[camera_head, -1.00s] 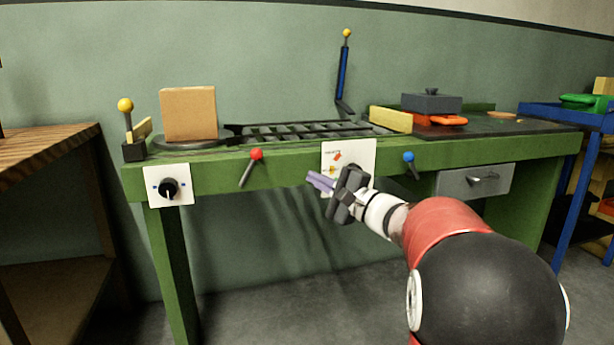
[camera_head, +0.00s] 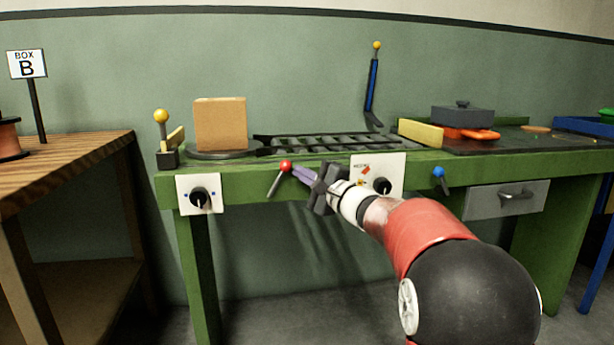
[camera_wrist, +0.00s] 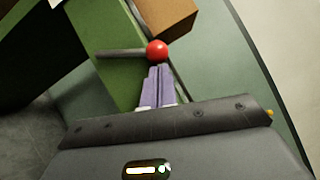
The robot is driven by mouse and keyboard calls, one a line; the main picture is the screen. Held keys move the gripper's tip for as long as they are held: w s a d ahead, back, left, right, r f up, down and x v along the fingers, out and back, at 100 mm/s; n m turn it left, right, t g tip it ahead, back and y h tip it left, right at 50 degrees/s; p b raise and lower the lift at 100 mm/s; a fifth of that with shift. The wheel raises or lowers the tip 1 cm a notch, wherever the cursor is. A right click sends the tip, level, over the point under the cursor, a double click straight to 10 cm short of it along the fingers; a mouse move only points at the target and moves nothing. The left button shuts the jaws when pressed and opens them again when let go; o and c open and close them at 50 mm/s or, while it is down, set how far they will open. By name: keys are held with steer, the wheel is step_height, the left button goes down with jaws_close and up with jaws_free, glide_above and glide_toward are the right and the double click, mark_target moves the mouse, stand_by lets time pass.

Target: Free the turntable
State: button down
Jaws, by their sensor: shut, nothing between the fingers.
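The turntable (camera_head: 240,153) is a dark round plate at the left end of the green bench, with a tan box (camera_head: 220,123) on it. A red-knobbed lever (camera_head: 284,166) slants from the bench's front edge; its red ball also shows in the wrist view (camera_wrist: 157,50). My gripper (camera_head: 296,171) is shut and empty, its purple fingers pointing at the red ball. The fingertips are very near the ball; whether they touch it I cannot tell. A yellow-knobbed lever (camera_head: 161,118) stands on a dark block left of the turntable. A white dial panel (camera_head: 199,194) is below it.
A wooden table (camera_head: 65,165) stands left.

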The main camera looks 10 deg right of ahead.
mark_target(285, 162)
steer(key=shift+r, duration=0.1)
steer(key=shift+a+r+n+g+h+p, duration=0.4)
steer(key=shift+a+r+n+g, duration=0.7)
steer(key=shift+n, duration=0.7)
steer(key=a+r+n+g+h+p, duration=0.1)
steer(key=a+n+g+h+p, duration=0.1)
steer(key=a, duration=0.5)
steer(key=shift+a+r+n+h+p, duration=0.25)
steer(key=shift+n+h+p, duration=0.35)
steer(key=shift+n+p, duration=0.65)
steer(key=shift+n, duration=0.25)
